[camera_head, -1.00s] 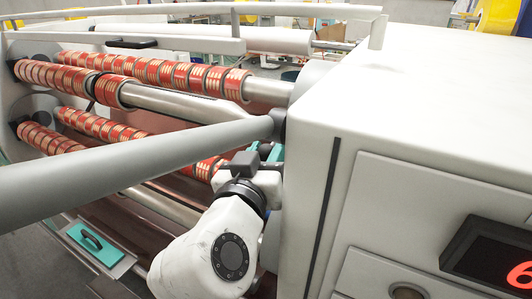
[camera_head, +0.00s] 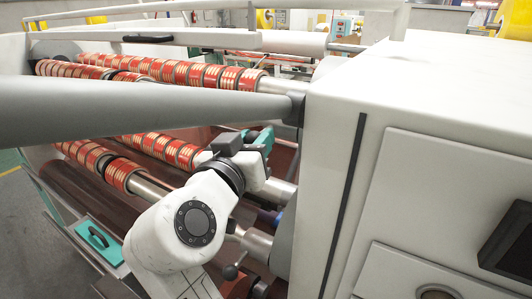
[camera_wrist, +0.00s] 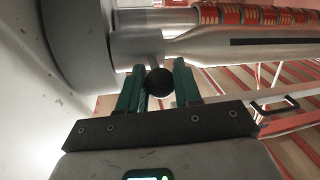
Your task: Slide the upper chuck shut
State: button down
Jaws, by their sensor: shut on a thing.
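My gripper (camera_wrist: 158,80) has two green fingers, shut around a round black knob (camera_wrist: 159,82) in the wrist view. The knob sits just below the grey chuck collar (camera_wrist: 137,48), at the end of a smooth shaft (camera_wrist: 215,46) with a dark slot. The chuck lies close to a big grey round part at the left. In the head view my gripper (camera_head: 262,140) is between the grey rail and the lower shafts; the knob and held chuck are hidden there by my wrist and the rail.
A grey rail (camera_head: 150,112) crosses in front of the shafts with red tape rolls (camera_head: 190,72). The white machine housing (camera_head: 420,120) stands at the right. A lower chuck (camera_head: 258,244) with its own black knob (camera_head: 230,271) shows below my gripper.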

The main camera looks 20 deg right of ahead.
jog(key=shift+w+a+r, duration=0.1)
jog(key=shift+w+a, duration=0.05)
jog(key=shift+a, duration=0.05)
jog(key=c, duration=0.8)
grip_release()
jog(key=b+v, duration=0.3)
jog(key=v, duration=0.7)
jog(key=shift+s+a, duration=0.25)
jog(key=shift+s, duration=0.05)
